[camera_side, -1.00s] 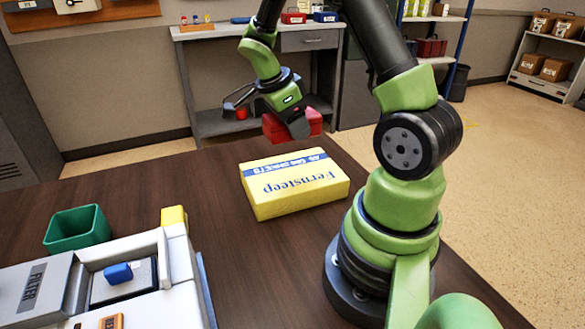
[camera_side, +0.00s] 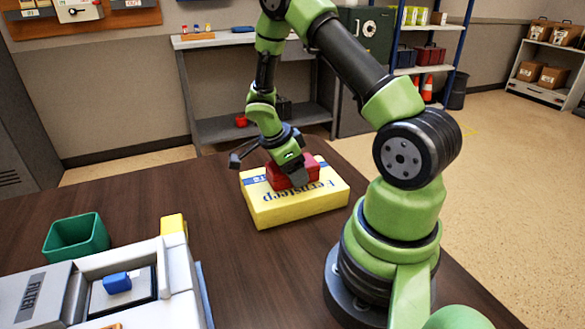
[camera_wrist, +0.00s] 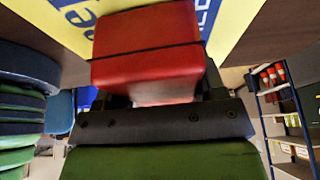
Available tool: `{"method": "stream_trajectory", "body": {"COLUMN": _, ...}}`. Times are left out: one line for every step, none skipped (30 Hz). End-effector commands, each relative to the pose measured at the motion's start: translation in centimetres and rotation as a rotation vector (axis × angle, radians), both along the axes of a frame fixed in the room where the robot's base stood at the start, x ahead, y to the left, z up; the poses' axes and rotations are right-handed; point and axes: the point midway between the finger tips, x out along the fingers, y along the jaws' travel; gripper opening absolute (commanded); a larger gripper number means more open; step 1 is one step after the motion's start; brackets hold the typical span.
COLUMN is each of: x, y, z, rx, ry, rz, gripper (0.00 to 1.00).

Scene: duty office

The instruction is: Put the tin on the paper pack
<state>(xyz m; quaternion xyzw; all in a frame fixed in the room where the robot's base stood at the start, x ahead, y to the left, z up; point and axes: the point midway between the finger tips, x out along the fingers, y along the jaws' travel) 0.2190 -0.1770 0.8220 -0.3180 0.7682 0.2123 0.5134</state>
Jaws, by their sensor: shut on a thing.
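The red tin (camera_side: 282,176) is in my gripper (camera_side: 292,180), which is shut on it. In the side view the tin is over the top of the yellow paper pack (camera_side: 312,204), near its back middle; I cannot tell for sure whether it touches. The pack lies flat on the table with blue print on it. In the wrist view the red tin (camera_wrist: 148,52) fills the middle between the jaws, with the yellow pack (camera_wrist: 245,18) behind it. The tin's underside is hidden.
A green bin (camera_side: 76,237) and a grey-white machine (camera_side: 120,280) with a yellow block (camera_side: 173,224) stand on the left of the dark table (camera_side: 150,195). The table between them and the pack is clear. Shelves stand behind.

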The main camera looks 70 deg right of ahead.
Motion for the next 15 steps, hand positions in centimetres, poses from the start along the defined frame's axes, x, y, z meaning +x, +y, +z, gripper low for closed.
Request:
{"method": "stream_trajectory", "body": {"x": -0.01, "y": 0.01, "z": -0.13, "rx": 0.001, "ry": 0.001, "rz": 0.001, "gripper": 0.66}}
{"method": "stream_trajectory", "body": {"x": 0.0, "y": 0.0, "z": -0.1, "rx": 0.0, "ry": 0.0, "rz": 0.001, "gripper": 0.73}}
{"method": "stream_trajectory", "body": {"x": 0.0, "y": 0.0, "z": -0.09, "rx": 0.0, "ry": 0.0, "rz": 0.001, "gripper": 0.82}}
{"method": "stream_trajectory", "body": {"x": 0.0, "y": 0.0, "z": -0.09, "rx": 0.0, "ry": 0.0, "rz": 0.0, "gripper": 0.89}}
{"method": "stream_trajectory", "body": {"x": 0.0, "y": 0.0, "z": -0.09, "rx": 0.0, "ry": 0.0, "rz": 0.001, "gripper": 0.89}}
{"method": "stream_trajectory", "body": {"x": 0.0, "y": 0.0, "z": -0.09, "rx": 0.0, "ry": 0.0, "rz": 0.0, "gripper": 0.89}}
{"method": "stream_trajectory", "body": {"x": 0.0, "y": 0.0, "z": -0.08, "rx": 0.0, "ry": 0.0, "rz": 0.0, "gripper": 0.89}}
{"method": "stream_trajectory", "body": {"x": 0.0, "y": 0.0, "z": -0.08, "rx": 0.0, "ry": 0.0, "rz": 0.0, "gripper": 0.89}}
{"method": "stream_trajectory", "body": {"x": 0.01, "y": -0.01, "z": -0.08, "rx": 0.0, "ry": 0.0, "rz": 0.0, "gripper": 0.89}}
{"method": "stream_trajectory", "body": {"x": 0.01, "y": -0.01, "z": -0.08, "rx": 0.0, "ry": 0.0, "rz": 0.001, "gripper": 0.89}}
{"method": "stream_trajectory", "body": {"x": 0.01, "y": 0.0, "z": -0.07, "rx": 0.0, "ry": 0.0, "rz": 0.0, "gripper": 0.89}}
{"method": "stream_trajectory", "body": {"x": 0.01, "y": -0.01, "z": -0.02, "rx": 0.0, "ry": 0.0, "rz": 0.0, "gripper": 0.89}}
{"method": "stream_trajectory", "body": {"x": 0.02, "y": -0.01, "z": 0.07, "rx": -0.001, "ry": -0.001, "rz": 0.0, "gripper": 0.89}}
{"method": "stream_trajectory", "body": {"x": 0.03, "y": -0.01, "z": 0.21, "rx": 0.0, "ry": -0.002, "rz": -0.001, "gripper": 0.89}}
{"method": "stream_trajectory", "body": {"x": 0.16, "y": 0.03, "z": 0.54, "rx": -0.002, "ry": -0.003, "rz": 0.002, "gripper": 0.89}}
